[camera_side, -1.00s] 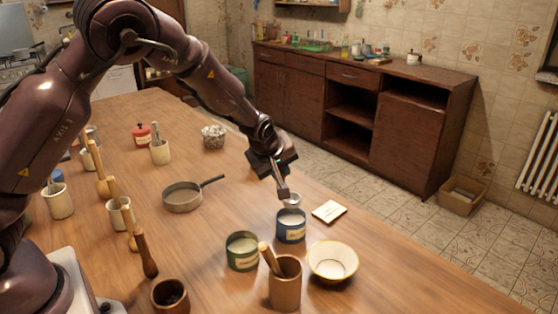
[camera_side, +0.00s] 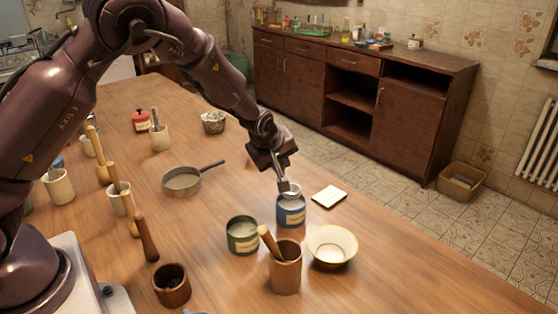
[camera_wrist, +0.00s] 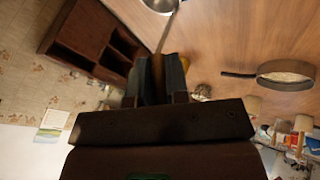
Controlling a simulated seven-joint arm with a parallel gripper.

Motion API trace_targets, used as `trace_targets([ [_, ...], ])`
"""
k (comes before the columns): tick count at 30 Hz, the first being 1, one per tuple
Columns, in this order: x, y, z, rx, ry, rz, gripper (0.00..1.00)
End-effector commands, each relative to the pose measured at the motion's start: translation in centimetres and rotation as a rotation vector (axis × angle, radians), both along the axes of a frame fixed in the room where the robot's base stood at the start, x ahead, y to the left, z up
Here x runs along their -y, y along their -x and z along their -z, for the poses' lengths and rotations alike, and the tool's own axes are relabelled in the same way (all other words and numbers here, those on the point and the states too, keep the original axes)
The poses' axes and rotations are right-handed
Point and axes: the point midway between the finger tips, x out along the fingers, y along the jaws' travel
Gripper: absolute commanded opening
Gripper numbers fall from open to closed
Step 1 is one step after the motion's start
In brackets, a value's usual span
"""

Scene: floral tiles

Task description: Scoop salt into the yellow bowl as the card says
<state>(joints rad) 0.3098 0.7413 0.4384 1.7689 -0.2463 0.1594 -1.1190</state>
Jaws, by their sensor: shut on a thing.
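My gripper (camera_side: 282,183) is shut on the handle of a metal scoop (camera_side: 291,189). In the wrist view, my gripper's fingers (camera_wrist: 157,78) close around the handle, and part of the scoop bowl (camera_wrist: 160,4) shows at the top edge. The scoop points down at the mouth of a blue tin (camera_side: 291,213); I cannot tell how deep it sits. A green tin (camera_side: 242,237) with pale contents stands to the left. Both labels are too small to read. The yellow-rimmed bowl (camera_side: 332,260) stands in front right. A cream card (camera_side: 329,196) lies flat right of the blue tin, its writing unreadable.
A brown cup with a wooden pestle (camera_side: 285,272) stands close to the bowl and green tin. A pan (camera_side: 182,181), a dark wooden pot (camera_side: 171,286) and several utensil holders stand on the left. The table is clear to the right of the bowl.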

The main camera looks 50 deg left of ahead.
Motion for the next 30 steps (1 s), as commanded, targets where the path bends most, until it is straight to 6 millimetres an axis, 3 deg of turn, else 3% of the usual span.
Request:
trace_targets([
  [30, 0.0, 0.0, 5.1, -0.001, -0.001, 0.000, 0.00],
])
